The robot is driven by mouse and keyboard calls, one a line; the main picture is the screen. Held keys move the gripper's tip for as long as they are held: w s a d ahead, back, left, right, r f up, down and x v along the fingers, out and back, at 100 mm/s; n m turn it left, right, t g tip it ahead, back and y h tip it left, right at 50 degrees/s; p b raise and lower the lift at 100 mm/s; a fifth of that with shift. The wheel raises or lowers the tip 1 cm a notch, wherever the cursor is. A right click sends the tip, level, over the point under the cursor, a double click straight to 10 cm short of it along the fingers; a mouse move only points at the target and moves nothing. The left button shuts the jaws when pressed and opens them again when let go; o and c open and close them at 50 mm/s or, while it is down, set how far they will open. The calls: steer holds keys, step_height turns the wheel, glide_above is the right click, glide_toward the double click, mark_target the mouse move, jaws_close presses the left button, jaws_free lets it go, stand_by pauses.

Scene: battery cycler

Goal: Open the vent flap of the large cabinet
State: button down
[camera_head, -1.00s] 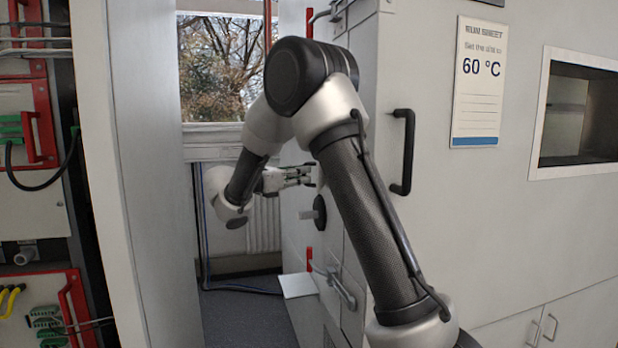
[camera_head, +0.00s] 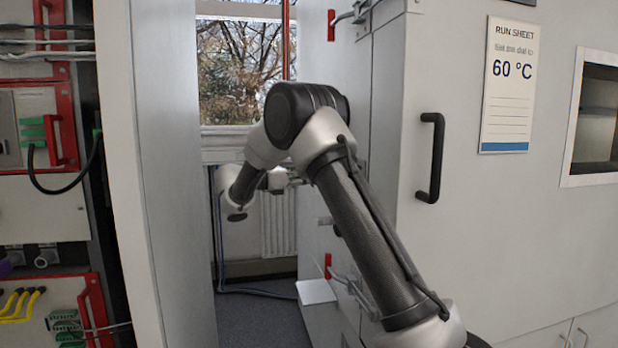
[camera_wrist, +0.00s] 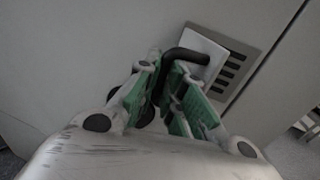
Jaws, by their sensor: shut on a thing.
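The large cabinet (camera_head: 400,270) fills the right of the head view. In the wrist view its vent flap (camera_wrist: 206,47) is a white plate beside a grey grille (camera_wrist: 232,72) with dark slots, several of them uncovered. A black bent handle (camera_wrist: 186,54) stands out from the flap. My gripper (camera_wrist: 165,72), with green fingers, is closed around the handle's near end; the fingers hide the exact contact. In the head view my gripper (camera_head: 284,180) is at the cabinet's side face, mostly hidden by my arm. The flap cannot be made out there.
A black door handle (camera_head: 432,158) and run sheet (camera_head: 506,85) are on the cabinet front. A white plate (camera_head: 316,291) juts out low at its side. A narrow aisle runs between the cabinet and a pale panel (camera_head: 160,150), with a radiator (camera_head: 279,225) behind.

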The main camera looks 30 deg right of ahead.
steer(key=shift+w+r, duration=0.15)
steer(key=shift+r, duration=0.3)
steer(key=c, duration=1.5)
jaws_free()
steer(key=shift+w+f, duration=0.1)
steer(key=shift+c, duration=0.2)
steer(key=a, duration=0.7)
steer(key=shift+a+f, duration=0.25)
steer(key=shift+a, duration=0.05)
steer(key=shift+w, duration=0.1)
steer(key=shift+f, duration=0.1)
